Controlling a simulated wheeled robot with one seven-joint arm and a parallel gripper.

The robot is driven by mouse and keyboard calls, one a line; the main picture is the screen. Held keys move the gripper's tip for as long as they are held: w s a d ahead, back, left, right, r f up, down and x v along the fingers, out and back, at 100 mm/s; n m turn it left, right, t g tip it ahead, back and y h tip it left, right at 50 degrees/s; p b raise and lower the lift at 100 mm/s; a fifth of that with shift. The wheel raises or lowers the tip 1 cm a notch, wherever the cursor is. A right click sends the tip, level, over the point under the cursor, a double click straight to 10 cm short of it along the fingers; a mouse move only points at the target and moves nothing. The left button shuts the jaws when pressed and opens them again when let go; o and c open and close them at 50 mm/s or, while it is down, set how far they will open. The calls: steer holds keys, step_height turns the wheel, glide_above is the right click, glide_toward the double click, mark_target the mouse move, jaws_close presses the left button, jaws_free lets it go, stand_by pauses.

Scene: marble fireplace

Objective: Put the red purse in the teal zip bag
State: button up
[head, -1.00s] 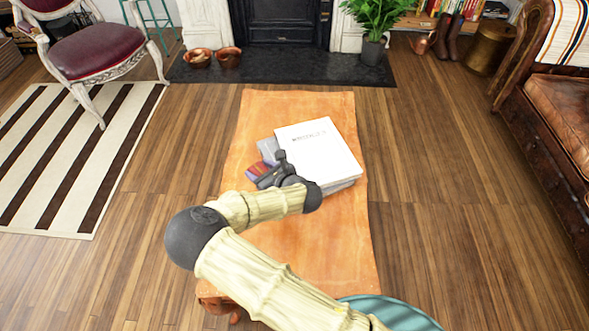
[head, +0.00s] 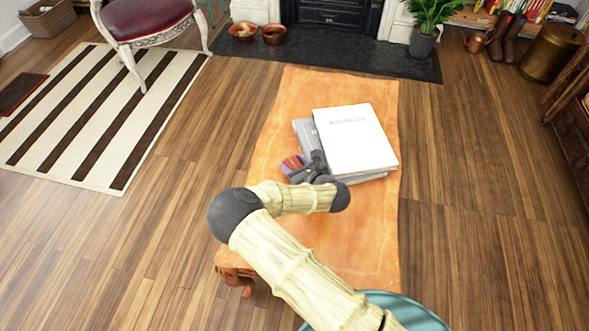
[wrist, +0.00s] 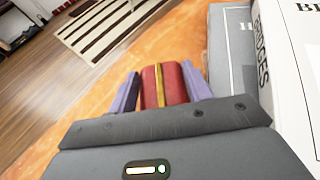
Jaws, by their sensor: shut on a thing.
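The red purse (wrist: 163,85), with a gold strip down its middle, sits between the two purple fingers of my gripper (wrist: 160,88) in the wrist view. The gripper is shut on it. In the head view my gripper (head: 291,163) and the purse (head: 293,162) are small, at the left side of the book stack over the orange-covered table. I cannot tell whether the purse touches the table. I do not make out the teal zip bag in either view.
White and grey books (head: 355,138) are stacked close beside my gripper. The orange-covered table (head: 365,235) is bare toward its front and far end. Wooden floor (head: 470,220) is open on both sides. A striped rug (head: 95,125) and chair (head: 145,17) stand left.

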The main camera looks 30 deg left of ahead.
steer(key=shift+f, duration=1.05)
steer(key=shift+f, duration=0.1)
steer(key=o, duration=0.7)
steer(key=shift+d+r, duration=0.15)
steer(key=shift+r, duration=0.05)
steer(key=p+v, duration=0.2)
steer(key=v, duration=0.9)
steer(key=shift+s+d+r+p, duration=0.15)
steer(key=shift+s+d+p, duration=0.05)
steer(key=shift+d+p, duration=0.1)
